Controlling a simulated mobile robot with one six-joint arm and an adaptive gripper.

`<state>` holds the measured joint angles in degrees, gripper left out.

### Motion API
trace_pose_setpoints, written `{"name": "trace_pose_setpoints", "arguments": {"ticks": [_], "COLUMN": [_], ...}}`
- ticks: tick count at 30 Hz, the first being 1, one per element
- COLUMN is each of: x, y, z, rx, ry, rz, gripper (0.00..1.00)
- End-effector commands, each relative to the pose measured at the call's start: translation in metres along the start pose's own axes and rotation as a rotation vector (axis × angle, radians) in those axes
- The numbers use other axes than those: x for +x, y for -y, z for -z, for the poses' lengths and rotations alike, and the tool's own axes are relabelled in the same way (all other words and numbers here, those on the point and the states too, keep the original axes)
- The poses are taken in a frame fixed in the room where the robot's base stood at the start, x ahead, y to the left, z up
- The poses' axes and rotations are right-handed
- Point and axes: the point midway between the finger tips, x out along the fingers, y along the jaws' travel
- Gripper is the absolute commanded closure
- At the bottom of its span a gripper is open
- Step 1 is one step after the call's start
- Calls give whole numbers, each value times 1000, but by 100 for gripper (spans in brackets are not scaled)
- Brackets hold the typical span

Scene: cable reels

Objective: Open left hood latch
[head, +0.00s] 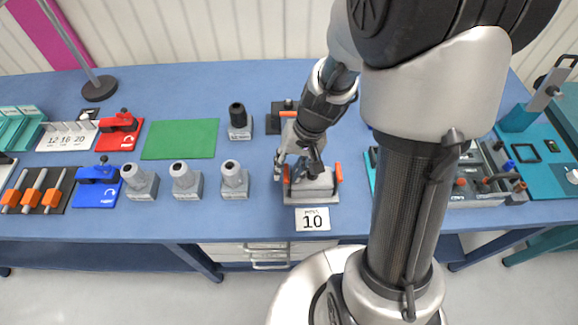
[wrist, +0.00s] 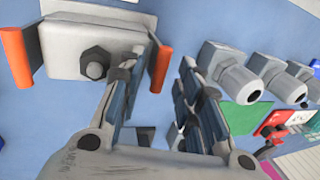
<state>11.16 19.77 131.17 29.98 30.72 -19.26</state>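A grey hood (head: 312,186) sits on the blue bench with an orange latch on each side. Its left latch (head: 286,173) is partly hidden by my gripper; the right latch (head: 339,173) stands upright. In the wrist view, which is turned around, the left latch (wrist: 160,68) shows on the right side of the hood (wrist: 95,50), and the other latch (wrist: 16,58) on the left. My gripper (head: 295,165) is open above the hood's left side. In the wrist view its fingers (wrist: 165,78) are apart, with the left latch showing between their tips. Contact cannot be told.
Several grey cable glands (head: 235,180) stand left of the hood. A card reading 10 (head: 312,219) lies in front. A green mat (head: 180,139) and a blue clamp tool (head: 97,187) are further left. My arm hides part of the bench to the right.

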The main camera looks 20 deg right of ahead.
Motion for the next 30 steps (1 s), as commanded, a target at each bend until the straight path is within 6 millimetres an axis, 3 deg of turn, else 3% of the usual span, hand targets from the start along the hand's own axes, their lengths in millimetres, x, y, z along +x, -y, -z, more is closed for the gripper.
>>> {"name": "trace_pose_setpoints", "arguments": {"ticks": [16, 30], "x": [0, 0], "y": [0, 0], "z": [0, 0], "rx": [0, 0], "ry": [0, 0], "rz": [0, 0], "gripper": [100, 100]}}
